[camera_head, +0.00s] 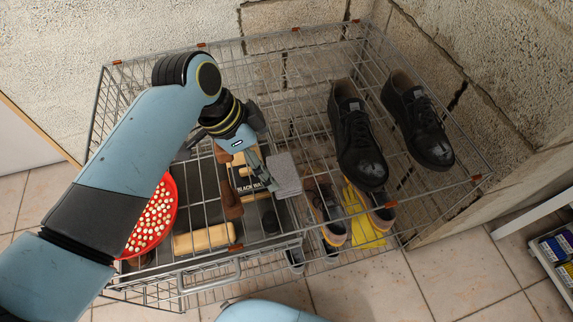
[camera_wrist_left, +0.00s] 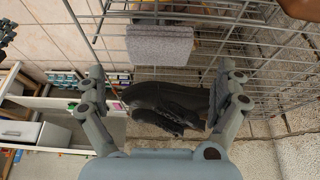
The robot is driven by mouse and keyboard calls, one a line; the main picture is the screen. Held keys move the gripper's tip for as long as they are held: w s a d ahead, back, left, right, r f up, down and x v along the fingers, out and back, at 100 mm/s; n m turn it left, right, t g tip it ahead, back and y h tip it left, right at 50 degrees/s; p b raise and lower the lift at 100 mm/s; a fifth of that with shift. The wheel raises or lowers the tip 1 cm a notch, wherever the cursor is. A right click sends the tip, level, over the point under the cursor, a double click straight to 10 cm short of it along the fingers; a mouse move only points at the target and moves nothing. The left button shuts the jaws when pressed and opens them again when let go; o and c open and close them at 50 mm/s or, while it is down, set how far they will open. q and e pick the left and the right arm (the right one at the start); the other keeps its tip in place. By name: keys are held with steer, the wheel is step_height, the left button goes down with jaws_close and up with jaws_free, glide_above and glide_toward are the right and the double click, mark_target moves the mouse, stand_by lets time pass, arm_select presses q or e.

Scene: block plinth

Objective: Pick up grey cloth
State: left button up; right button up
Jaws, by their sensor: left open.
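The grey cloth (camera_head: 284,175) is a small folded square lying on the wire rack, near its middle in the head view. It also shows in the left wrist view (camera_wrist_left: 160,45), ahead of the fingers. My left gripper (camera_head: 262,163) is open and empty, just left of the cloth in the head view. In the left wrist view its two fingers (camera_wrist_left: 161,72) are spread wide, with the cloth beyond their tips. Whether a finger touches the cloth is unclear. My right gripper is not in view.
Two black shoes (camera_head: 358,140) stand on the rack's right side. Below are brown shoes (camera_head: 322,200), a yellow item (camera_head: 362,218), brushes, a wooden block (camera_head: 204,239) and a red bowl (camera_head: 157,215) with pale pieces. Walls stand behind and right.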

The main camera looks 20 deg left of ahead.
mark_target(282, 171)
arm_select(q)
steer(key=x, duration=0.5)
steer(key=b+x, duration=0.1)
steer(key=x, duration=0.1)
steer(key=shift+w+d+f, duration=0.2)
steer(key=shift+d, duration=0.25)
steer(key=shift+w+f, duration=0.1)
steer(key=shift+f, duration=0.1)
steer(key=shift+c, duration=0.4)
steer(key=c, duration=0.5)
steer(key=shift+c, duration=1.4)
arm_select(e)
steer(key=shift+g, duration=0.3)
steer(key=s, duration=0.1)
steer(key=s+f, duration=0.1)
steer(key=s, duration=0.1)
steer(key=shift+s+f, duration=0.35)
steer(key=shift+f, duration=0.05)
